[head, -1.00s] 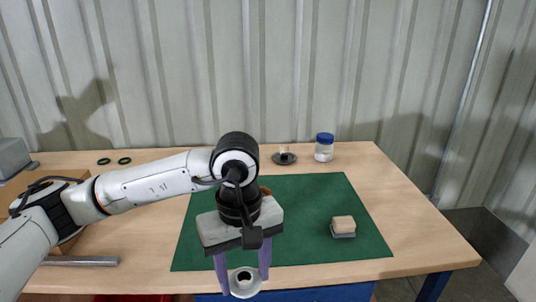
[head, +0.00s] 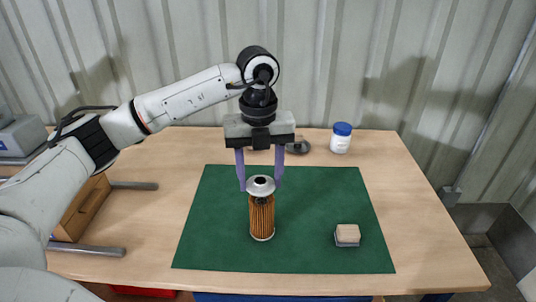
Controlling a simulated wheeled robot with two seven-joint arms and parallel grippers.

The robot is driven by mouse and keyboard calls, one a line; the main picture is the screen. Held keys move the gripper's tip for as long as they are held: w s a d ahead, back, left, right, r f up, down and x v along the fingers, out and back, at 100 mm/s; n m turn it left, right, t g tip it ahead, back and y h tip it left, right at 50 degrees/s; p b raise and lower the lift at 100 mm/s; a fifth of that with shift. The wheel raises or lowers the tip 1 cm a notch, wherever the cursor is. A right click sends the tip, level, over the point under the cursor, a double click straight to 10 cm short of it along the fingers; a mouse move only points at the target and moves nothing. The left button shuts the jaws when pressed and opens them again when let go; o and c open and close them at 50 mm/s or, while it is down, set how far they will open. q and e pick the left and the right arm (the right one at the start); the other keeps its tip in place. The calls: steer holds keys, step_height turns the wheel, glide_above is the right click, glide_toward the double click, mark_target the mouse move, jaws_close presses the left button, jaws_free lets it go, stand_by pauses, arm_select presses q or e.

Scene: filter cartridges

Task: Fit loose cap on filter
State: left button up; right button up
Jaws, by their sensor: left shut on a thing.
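The filter (head: 262,220), an orange-brown pleated cylinder, stands upright on the green mat (head: 320,205). The cap hides part of the filter's top. My right gripper is not in view.
A sponge-like block (head: 347,235) lies on the mat to the right. A blue-lidded jar (head: 341,138) and a dark dish (head: 298,146) stand at the back. The mat around the filter is mostly clear.

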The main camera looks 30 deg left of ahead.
mark_target(261, 175)
arm_select(q)
steer(key=n, duration=0.1)
steer(key=w+n, duration=0.1)
steer(key=shift+w+a+r+n, duration=0.15)
steer(key=shift+a+r+n, duration=0.2)
steer(key=shift+a+n, duration=0.05)
steer(key=shift+f+b, duration=1.5)
steer(key=shift+f, duration=0.8)
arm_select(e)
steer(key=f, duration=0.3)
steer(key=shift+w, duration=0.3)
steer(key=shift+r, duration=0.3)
arm_select(q)
steer(key=shift+f+b, duration=0.3)
steer(key=shift+f, duration=0.35)
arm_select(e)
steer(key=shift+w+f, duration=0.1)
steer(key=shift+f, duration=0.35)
arm_select(q)
steer(key=o, duration=1.1)
step_height(261, 175, up, 10)
steer(key=shift+r, duration=0.2)
